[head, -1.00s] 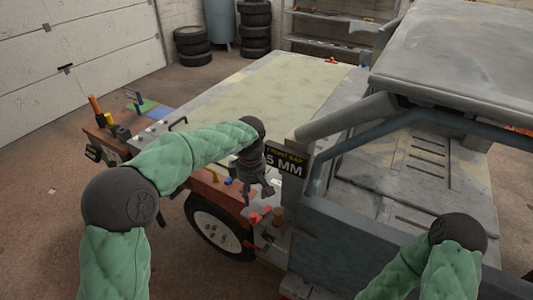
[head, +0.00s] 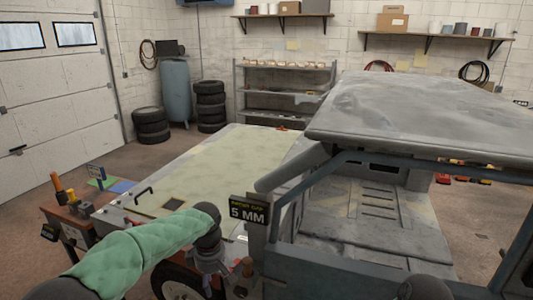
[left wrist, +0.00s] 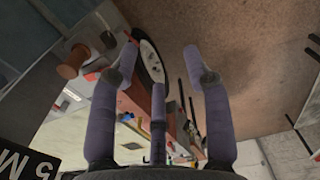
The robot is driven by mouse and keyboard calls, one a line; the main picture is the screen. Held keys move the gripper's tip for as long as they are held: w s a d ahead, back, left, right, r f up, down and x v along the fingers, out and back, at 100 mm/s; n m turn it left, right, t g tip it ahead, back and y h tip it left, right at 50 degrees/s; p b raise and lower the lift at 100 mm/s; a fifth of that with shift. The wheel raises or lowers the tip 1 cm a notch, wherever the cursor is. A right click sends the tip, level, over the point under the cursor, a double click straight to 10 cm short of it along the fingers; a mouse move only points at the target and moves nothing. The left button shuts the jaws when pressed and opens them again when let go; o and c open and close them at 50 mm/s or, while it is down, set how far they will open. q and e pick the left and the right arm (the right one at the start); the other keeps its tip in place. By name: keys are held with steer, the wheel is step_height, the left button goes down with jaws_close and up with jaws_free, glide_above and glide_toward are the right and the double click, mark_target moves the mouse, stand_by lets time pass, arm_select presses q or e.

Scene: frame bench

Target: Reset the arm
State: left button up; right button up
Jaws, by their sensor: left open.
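My left arm comes in from the lower left in the head view, in a green quilted sleeve. Its gripper (head: 213,272) hangs down beside the bench, just left of the black "5 MM" sign (head: 248,211). In the left wrist view my left gripper (left wrist: 160,62) has its purple-grey fingers spread apart with nothing between them. The sign's edge also shows there (left wrist: 22,165). Of my right arm only a dark joint shows at the bottom of the head view; its gripper is out of view.
A grey vehicle frame bench with a cab (head: 350,235) fills the middle and right. A wheel (head: 178,283) and a reddish-brown spool-like part (left wrist: 73,62) are near the gripper. Tires (head: 151,126) and shelving (head: 283,90) stand behind.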

arm_select(q)
steer(key=s+d+f+m+h+b, duration=0.1)
steer(key=s+d+f+m+b, duration=0.15)
steer(key=f, duration=1.05)
steer(key=s+d+f+m+h+b, duration=0.1)
steer(key=s+f+m+h+b, duration=0.2)
steer(key=f, duration=1)
steer(key=s+d+f+m+b, duration=0.1)
steer(key=s+f+m+b, duration=0.2)
steer(key=s+f, duration=1.5)
steer(key=s+m, duration=0.2)
steer(key=m, duration=0.1)
steer(key=shift+d+f, duration=0.2)
steer(key=shift+f, duration=0.15)
arm_select(e)
step_height(320, 180, down, 9)
steer(key=shift+r, duration=0.1)
